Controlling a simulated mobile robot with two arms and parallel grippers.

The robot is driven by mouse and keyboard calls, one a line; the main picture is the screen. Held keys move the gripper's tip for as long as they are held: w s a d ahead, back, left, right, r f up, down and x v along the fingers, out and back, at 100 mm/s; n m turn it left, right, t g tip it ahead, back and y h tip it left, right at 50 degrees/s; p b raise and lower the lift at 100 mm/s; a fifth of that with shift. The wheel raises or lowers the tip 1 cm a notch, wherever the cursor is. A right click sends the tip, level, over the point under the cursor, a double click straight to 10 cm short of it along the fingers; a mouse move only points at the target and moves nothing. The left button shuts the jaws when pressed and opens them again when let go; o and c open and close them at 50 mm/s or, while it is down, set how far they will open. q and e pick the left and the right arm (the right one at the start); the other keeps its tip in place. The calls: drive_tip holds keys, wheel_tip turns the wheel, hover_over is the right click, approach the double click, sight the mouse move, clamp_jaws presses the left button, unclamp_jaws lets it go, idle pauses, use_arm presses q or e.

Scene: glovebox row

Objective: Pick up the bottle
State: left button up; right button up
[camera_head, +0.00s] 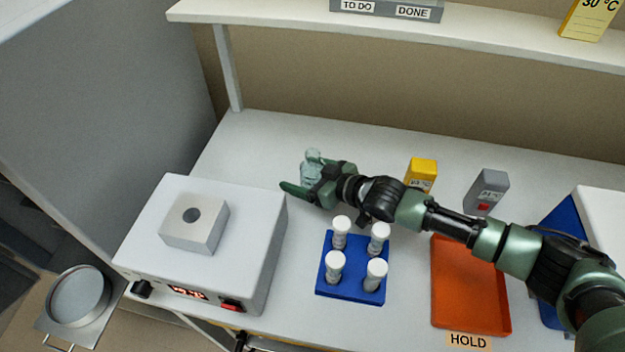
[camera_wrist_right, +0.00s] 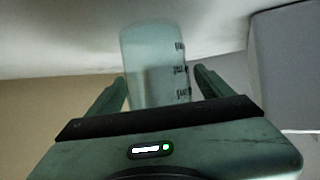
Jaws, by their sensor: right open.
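The bottle (camera_head: 313,157) is pale, translucent and greenish, and stands on the bench towards the back, partly hidden by my right gripper (camera_head: 304,178). In the right wrist view the bottle (camera_wrist_right: 153,60) shows dark graduation marks along its right side. There my right gripper (camera_wrist_right: 160,84) is open, with one finger on each side of the bottle. A small gap shows between the bottle and the right finger; contact on the left is hard to tell. The bottle's lower part is hidden behind the gripper body in the wrist view. My left gripper is not in view.
A white instrument (camera_head: 200,265) with a grey block stands left. A blue rack (camera_head: 350,288) with several white-capped tubes and an orange tray (camera_head: 470,290) are in front of my right arm. Yellow (camera_head: 422,170) and grey (camera_head: 488,190) boxes stand behind it. A shelf (camera_head: 280,14) overhangs the back.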

clamp_jaws()
drive_tip(key=shift+r, duration=0.1)
drive_tip(key=shift+r, duration=0.15)
